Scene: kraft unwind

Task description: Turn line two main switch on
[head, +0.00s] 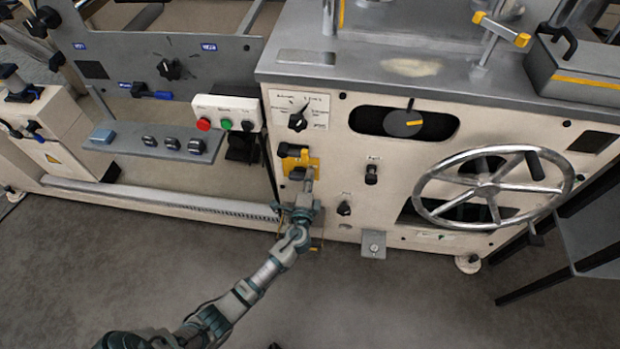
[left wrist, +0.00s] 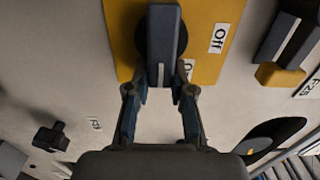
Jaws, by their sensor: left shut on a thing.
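A yellow switch plate (head: 313,161) is on the cream front panel of the machine, left of centre in the head view. In the left wrist view the yellow plate (left wrist: 209,38) carries a dark rotary handle (left wrist: 163,45) with a pale line along it and a white "Off" label (left wrist: 218,39) to its right. Another label below the handle is partly covered. My left gripper (head: 303,190) reaches up to the plate from below. In the left wrist view its two fingers (left wrist: 161,94) are closed on the handle's lower end. My right gripper is not in view.
A selector knob (head: 298,121) sits above the plate. A push-button box (head: 226,114) is to the left. Black knobs (head: 371,173) and a large handwheel (head: 492,187) are to the right. The grey floor (head: 400,310) in front is clear.

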